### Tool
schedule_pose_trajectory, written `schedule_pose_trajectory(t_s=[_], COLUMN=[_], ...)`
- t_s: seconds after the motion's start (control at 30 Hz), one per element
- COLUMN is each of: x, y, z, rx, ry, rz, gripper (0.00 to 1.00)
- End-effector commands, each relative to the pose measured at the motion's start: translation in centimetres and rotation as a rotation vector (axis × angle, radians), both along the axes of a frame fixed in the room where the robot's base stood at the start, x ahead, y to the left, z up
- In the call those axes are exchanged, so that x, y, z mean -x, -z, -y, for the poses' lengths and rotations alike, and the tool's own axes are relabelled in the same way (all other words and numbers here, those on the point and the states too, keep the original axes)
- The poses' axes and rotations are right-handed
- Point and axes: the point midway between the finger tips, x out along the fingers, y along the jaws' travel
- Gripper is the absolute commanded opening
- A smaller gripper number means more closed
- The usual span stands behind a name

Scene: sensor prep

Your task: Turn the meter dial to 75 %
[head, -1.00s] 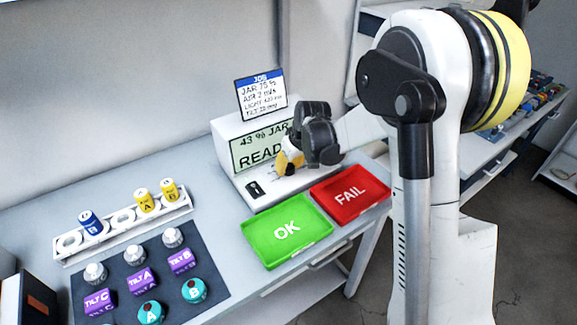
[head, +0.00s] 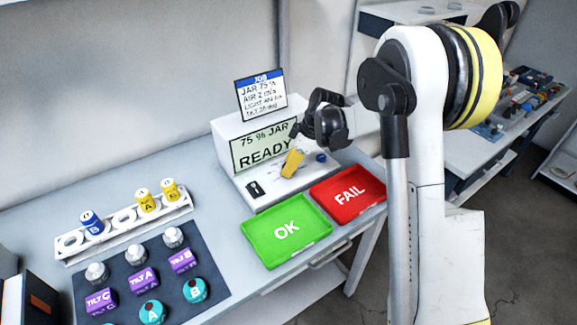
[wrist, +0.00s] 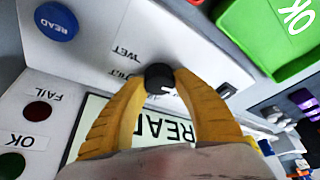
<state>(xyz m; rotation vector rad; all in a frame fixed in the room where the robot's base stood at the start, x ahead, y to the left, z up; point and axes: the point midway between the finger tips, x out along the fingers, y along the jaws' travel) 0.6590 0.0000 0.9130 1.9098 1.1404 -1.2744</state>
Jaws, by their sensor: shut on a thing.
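The meter (head: 240,176) is a white sloped box on the bench. Its screen (head: 248,155) reads "75 % JAR READY". In the wrist view the small black dial (wrist: 160,78), with a white mark, sits between my yellow fingertips. My gripper (head: 289,170) is shut on this dial, one finger on each side. In the head view the fingers hide the dial. The screen also shows in the wrist view (wrist: 140,120), partly covered by the fingers. The job card (head: 262,93) above the meter reads "JAR 75 %" on its first line.
A blue READ button (wrist: 57,22) is on the meter panel. The green OK tray (head: 262,243) and red FAIL tray (head: 325,202) lie empty in front. A white rack (head: 68,241) with blue and yellow jars and a dark mat (head: 120,268) with several sensors are left.

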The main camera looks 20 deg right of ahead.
Motion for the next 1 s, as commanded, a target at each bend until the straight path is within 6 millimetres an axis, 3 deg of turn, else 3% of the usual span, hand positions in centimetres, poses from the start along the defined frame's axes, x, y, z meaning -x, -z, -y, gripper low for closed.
schedule_pose_trajectory(t_s=[0.6,0.63,0.7,1.0], x=[0.10,0.10,0.08,0.04], y=[0.12,0.11,0.10,-0.08], z=[0.03,0.02,0.02,0.06], rx=[0.002,0.002,0.001,0.001], ry=[-0.039,-0.039,-0.039,-0.037], rz=[-0.003,-0.003,-0.003,-0.001], gripper=[0.04,0.44,0.57,0.57])
